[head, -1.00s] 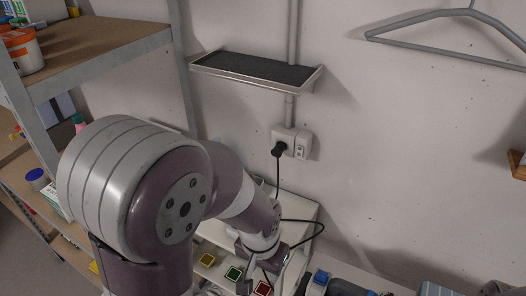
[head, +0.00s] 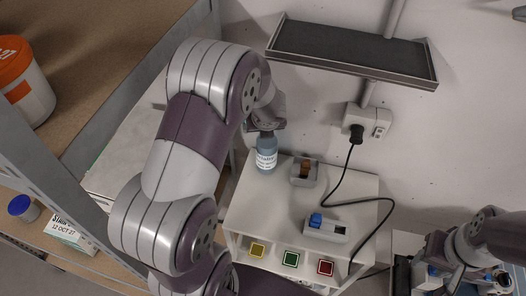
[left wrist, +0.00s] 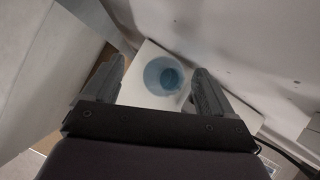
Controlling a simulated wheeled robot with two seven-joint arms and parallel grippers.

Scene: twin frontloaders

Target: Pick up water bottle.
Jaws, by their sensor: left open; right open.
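The water bottle (head: 266,152) is blue with a white printed label. It stands upright at the back left of a small white stand, its top hidden behind my left wrist in the head view. In the left wrist view the bottle (left wrist: 163,76) shows from above as a blue circle between the two fingers. My left gripper (left wrist: 158,68) is open above it; I cannot tell whether the fingers reach down around it. My right gripper (head: 438,268) is open at the lower right, far from the bottle.
The white stand (head: 262,210) also holds a small grey holder with a brown item (head: 304,171) and a device with a blue switch (head: 326,227). A black cable hangs from the wall socket (head: 368,122). A wall shelf (head: 352,52) is above; shelving (head: 95,65) is at left.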

